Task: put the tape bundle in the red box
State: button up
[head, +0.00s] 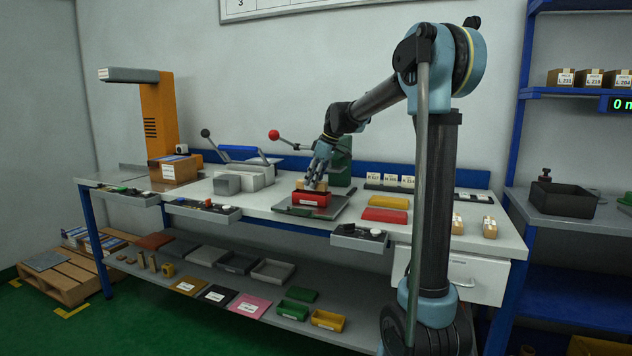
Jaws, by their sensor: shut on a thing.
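The red box (310,199) stands on a dark flat plate on the workbench, with a white label on its front. My gripper (316,182) points down over the box. It is shut on a small tan thing, which appears to be the tape bundle (303,185), at the level of the box's rim. The fingers partly cover the bundle. I cannot tell from this view whether the bundle touches the box floor or hangs just above it.
A green press with a red-knobbed lever (274,134) stands right behind the box. A red flat lid (384,215) and a yellow one (388,202) lie to the right. Grey trays (360,238) hang along the bench front. A cardboard box (174,169) stands at the left.

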jog(key=shift+f, duration=0.1)
dwell(0.6)
jog(key=o, duration=1.2)
jog(key=v, duration=1.1)
jog(key=s+d+f+m+h, duration=0.1)
jog(key=s+d+f+m, duration=0.35)
jog(key=s+d, duration=0.5)
jog(key=s+d+f+m+h, duration=0.1)
jog(key=s+d+f+m, duration=0.2)
jog(key=s+f, duration=0.5)
jog(key=s+d+f+m+h, duration=0.1)
jog(key=s+d+f+m, duration=0.2)
jog(key=s+f, duration=0.6)
jog(key=s+d+f+m+h, duration=0.1)
jog(key=s+d+f+m, duration=0.2)
jog(key=s+f, duration=0.6)
jog(key=shift+s+d+f+t, duration=0.15)
jog(key=shift+s+d, duration=0.3)
jog(key=shift+s, duration=0.4)
jog(key=shift+s+d+f+t, duration=0.15)
jog(key=shift+s+d, duration=0.3)
jog(key=shift+s, duration=0.35)
